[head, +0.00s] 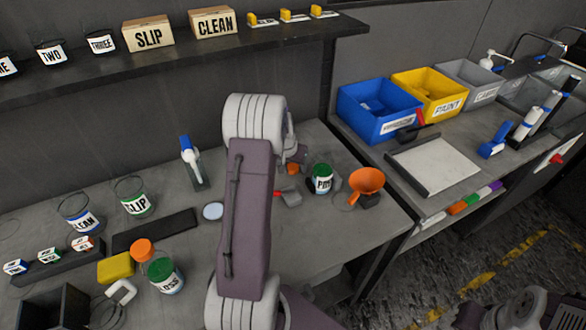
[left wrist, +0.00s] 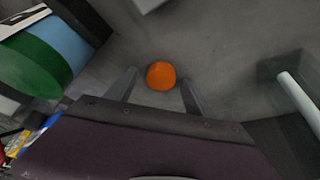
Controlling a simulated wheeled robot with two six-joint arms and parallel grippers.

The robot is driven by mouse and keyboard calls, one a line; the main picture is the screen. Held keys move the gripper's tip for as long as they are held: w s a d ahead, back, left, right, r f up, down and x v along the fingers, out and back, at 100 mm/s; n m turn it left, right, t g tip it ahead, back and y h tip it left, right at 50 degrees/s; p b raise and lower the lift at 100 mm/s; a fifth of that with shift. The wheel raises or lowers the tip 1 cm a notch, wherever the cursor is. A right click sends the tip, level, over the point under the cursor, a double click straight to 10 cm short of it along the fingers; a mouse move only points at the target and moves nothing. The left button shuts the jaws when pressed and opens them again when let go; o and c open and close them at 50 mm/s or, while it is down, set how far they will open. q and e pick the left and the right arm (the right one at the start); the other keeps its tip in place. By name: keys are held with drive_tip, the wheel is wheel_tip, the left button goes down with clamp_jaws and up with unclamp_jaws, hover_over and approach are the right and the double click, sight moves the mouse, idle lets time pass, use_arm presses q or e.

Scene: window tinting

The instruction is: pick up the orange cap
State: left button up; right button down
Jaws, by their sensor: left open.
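The orange cap (left wrist: 161,75) lies on the grey bench top and shows as a round disc in the left wrist view, between the two fingertips of my left gripper (left wrist: 158,84). The fingers are apart, with a gap on each side of the cap. In the head view, a small orange patch of the cap (head: 292,169) shows beside my left gripper (head: 297,160), which my own arm partly hides. My right gripper cannot be made out; only parts of my arm show at the lower right.
A green-lidded jar (head: 322,180) stands just right of my left gripper, also close by in the left wrist view (left wrist: 35,65). An orange funnel (head: 366,182) stands farther right. A bottle with an orange top (head: 142,249) is at the left. A shelf (head: 180,62) runs above.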

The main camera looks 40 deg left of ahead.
use_arm(q)
clamp_jaws()
